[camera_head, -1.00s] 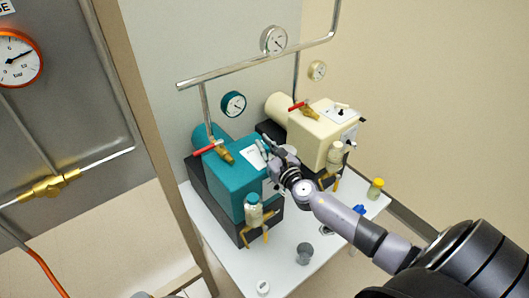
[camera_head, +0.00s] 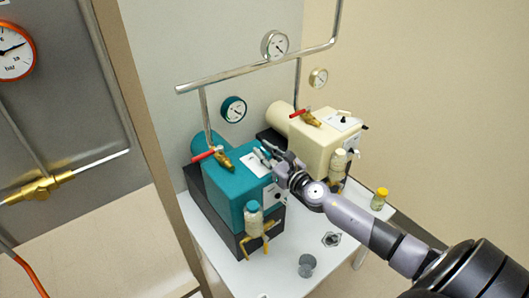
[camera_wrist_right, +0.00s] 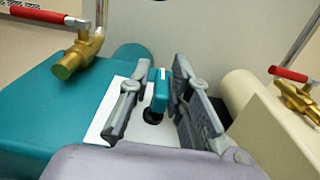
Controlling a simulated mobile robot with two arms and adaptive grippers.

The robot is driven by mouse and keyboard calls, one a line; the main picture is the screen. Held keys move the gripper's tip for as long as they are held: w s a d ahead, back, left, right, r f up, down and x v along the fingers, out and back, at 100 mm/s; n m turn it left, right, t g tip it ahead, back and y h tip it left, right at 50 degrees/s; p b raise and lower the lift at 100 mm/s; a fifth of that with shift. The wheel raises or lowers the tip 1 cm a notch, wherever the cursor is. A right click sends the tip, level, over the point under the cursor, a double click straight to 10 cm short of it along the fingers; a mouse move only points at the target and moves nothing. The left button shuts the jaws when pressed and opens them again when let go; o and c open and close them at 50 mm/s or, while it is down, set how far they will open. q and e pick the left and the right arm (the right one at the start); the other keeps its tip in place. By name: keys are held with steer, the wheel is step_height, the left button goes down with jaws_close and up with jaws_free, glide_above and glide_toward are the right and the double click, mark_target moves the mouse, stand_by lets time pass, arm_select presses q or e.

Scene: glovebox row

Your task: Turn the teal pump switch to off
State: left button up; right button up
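The teal pump (camera_head: 225,185) stands on a white bench, its front right corner partly behind my right gripper. Its switch is a teal-capped lever (camera_wrist_right: 161,88) on a black base, rising from a white label plate (camera_wrist_right: 103,112) on the pump's top. My right gripper (camera_head: 268,153) is over that plate. In the right wrist view its two fingers (camera_wrist_right: 158,96) are apart, one on each side of the lever. I cannot tell whether either finger touches it. The switch is too small to read in the head view. My left gripper is not in view.
A cream pump (camera_head: 318,140) stands close on the right. A red-handled brass valve (camera_head: 222,160) sits on the teal pump near the switch, below a steel pipe (camera_head: 260,66). A bottle (camera_head: 254,222), a grey cup (camera_head: 307,264) and a yellow-capped vial (camera_head: 379,199) are nearby.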

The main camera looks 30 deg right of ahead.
steer(key=shift+o, duration=1)
steer(key=s+d, duration=0.1)
steer(key=s, duration=1.1)
